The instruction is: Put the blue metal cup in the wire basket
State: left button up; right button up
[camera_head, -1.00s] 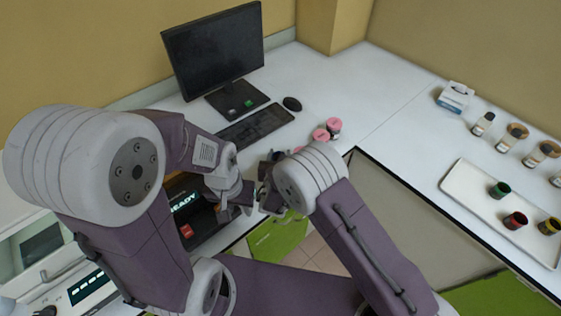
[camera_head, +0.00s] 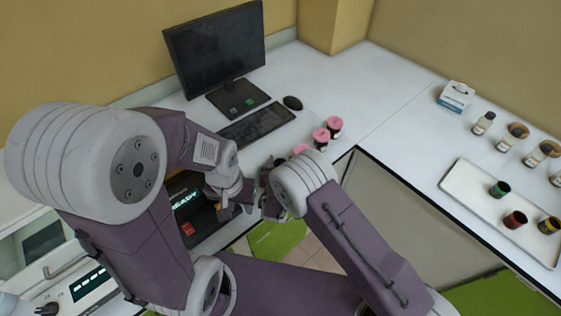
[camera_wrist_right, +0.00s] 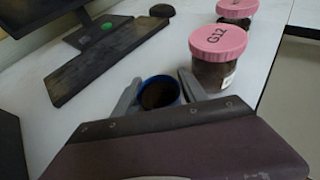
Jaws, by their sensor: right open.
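The blue metal cup (camera_wrist_right: 161,88) shows in the right wrist view, with dark contents inside its blue rim. It stands on the white bench between the two fingers of my right gripper (camera_wrist_right: 158,80). These fingers are open, one on each side of the cup; I cannot tell whether either touches it. In the head view my right gripper (camera_head: 266,192) is largely hidden by its own wrist, and the cup cannot be made out there. My left gripper (camera_head: 230,208) is close beside it to the left; its fingers are too unclear to judge. I see no wire basket.
Jars with pink lids (camera_head: 320,136) stand close to the cup; one is marked G12 (camera_wrist_right: 217,50). A keyboard (camera_head: 257,124), mouse (camera_head: 292,103) and monitor (camera_head: 215,50) are behind. A white tray (camera_head: 475,185) with several small cups is at right.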

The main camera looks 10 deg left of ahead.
jog(key=b+v, duration=0.1)
jog(key=v, duration=0.6)
jog(key=shift+s+r, duration=0.15)
jog(key=shift+s, duration=0.15)
